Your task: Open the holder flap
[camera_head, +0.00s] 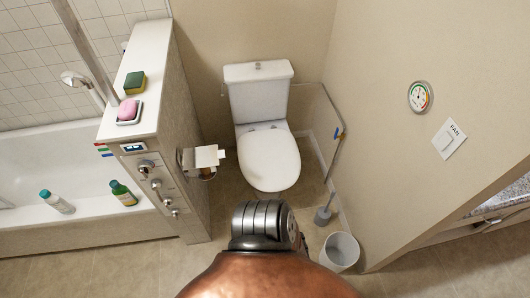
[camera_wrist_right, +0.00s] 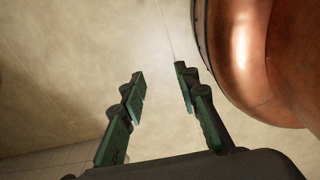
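The paper holder (camera_head: 188,159) is on the side of the beige half wall, left of the toilet. A pale flat piece (camera_head: 207,156), which looks like its flap, sticks out toward the toilet. A small brownish part shows just under it; I cannot tell the flap's exact angle. My right gripper (camera_wrist_right: 158,88) shows in the right wrist view, its two green-and-black fingers apart with nothing between them. A plain beige surface lies beyond the fingers, and the holder is not in that view. Neither gripper shows in the head view.
The toilet (camera_head: 268,158) stands at the back, with a brush (camera_head: 322,215) and a bin (camera_head: 340,250) to its right. A sponge (camera_head: 134,82) and pink soap (camera_head: 127,109) sit on the half wall. My copper-coloured arm covers the bottom middle of the head view.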

